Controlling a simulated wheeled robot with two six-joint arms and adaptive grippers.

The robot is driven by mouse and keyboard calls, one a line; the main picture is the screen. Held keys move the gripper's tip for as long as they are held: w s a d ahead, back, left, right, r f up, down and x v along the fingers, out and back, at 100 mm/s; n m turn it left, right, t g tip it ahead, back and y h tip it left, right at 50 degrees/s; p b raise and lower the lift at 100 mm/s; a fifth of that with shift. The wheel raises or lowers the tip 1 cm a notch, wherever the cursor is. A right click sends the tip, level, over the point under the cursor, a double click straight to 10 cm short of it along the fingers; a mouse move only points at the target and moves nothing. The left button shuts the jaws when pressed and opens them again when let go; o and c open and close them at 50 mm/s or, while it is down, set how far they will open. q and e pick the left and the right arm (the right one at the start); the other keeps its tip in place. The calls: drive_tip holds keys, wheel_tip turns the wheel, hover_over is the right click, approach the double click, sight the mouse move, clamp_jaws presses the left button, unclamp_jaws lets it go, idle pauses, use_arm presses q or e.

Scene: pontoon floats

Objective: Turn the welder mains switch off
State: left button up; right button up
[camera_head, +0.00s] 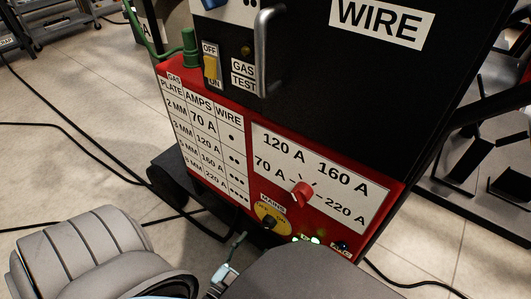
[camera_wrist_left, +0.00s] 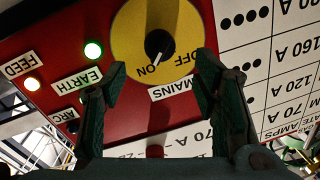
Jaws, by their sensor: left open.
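The mains switch is a yellow disc (camera_head: 262,212) with a black knob, low on the welder's red front panel, under the MAINS label. In the left wrist view, upside down, the yellow disc (camera_wrist_left: 135,30) and black knob (camera_wrist_left: 158,42) are close ahead; the knob's white mark points to ON. My left gripper (camera_wrist_left: 160,78) is open, its fingers spread either side below the disc, with nothing between them; the knob is beyond the fingertips. In the head view a part of my left gripper (camera_head: 238,244) shows just below the switch, mostly hidden by my arm. My right gripper is not in view.
A red current selector (camera_head: 302,192) sits above and right of the switch. The EARTH lamp (camera_wrist_left: 93,50) glows green, the FEED lamp (camera_wrist_left: 32,84) glows white. Black cables (camera_head: 70,125) lie on the floor.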

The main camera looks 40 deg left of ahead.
sight(268, 223)
use_arm(q)
drive_tip(key=w, duration=0.2)
drive_tip(key=w+b, duration=0.1)
drive_tip(key=w, duration=0.2)
drive_tip(key=w+a, duration=0.1)
drive_tip(key=w, duration=0.1)
drive_tip(key=shift+w, duration=0.35)
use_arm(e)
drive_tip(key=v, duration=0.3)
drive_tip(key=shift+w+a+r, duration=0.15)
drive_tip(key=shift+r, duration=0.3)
use_arm(q)
drive_tip(key=shift+c, duration=0.2)
drive_tip(key=c, duration=1.1)
